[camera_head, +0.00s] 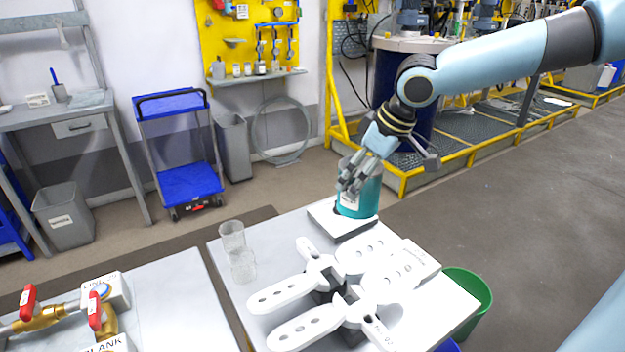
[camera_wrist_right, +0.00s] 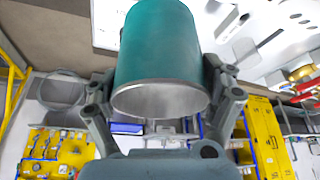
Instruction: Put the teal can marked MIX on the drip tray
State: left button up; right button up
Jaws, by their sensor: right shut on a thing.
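The teal can (camera_head: 358,199) stands upright at the far edge of the table, with a pale label partly showing; its lettering is too small to read. My right gripper (camera_head: 356,178) comes down on it from above and is shut around its upper part. In the right wrist view the can (camera_wrist_right: 160,50) sits between both fingers, its silver rim towards the palm. My left gripper is not in view.
White agitator paddles (camera_head: 310,285) cover much of the table (camera_head: 222,262) in front of the tray. A green bin (camera_head: 475,290) stands beyond the right edge. Red-handled brass valves (camera_head: 40,315) sit on the left table.

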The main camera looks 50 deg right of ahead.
jog(key=w+f+b, duration=0.1)
jog(key=b, duration=0.1)
jog(key=w+a+f+b, duration=0.1)
jog(key=b, duration=0.1)
jog(key=shift+w+a, duration=0.3)
jog(key=shift+w, duration=0.1)
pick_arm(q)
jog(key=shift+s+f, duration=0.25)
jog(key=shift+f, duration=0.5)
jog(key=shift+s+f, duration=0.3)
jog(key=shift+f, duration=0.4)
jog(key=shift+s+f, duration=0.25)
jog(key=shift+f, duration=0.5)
pick_arm(e)
jog(key=shift+w+a+f, duration=0.75)
jog(key=shift+w+f, duration=0.5)
jog(key=shift+f, duration=0.25)
jog(key=shift+w+a+f, duration=0.75)
jog(key=shift+w+f, duration=0.5)
jog(key=shift+f, duration=0.2)
jog(key=shift+w+a+f, duration=0.75)
jog(key=shift+w+f, duration=0.5)
jog(key=shift+f, duration=0.25)
jog(key=shift+f, duration=0.1)
jog(key=o, duration=1.3)
jog(key=shift+s, duration=0.1)
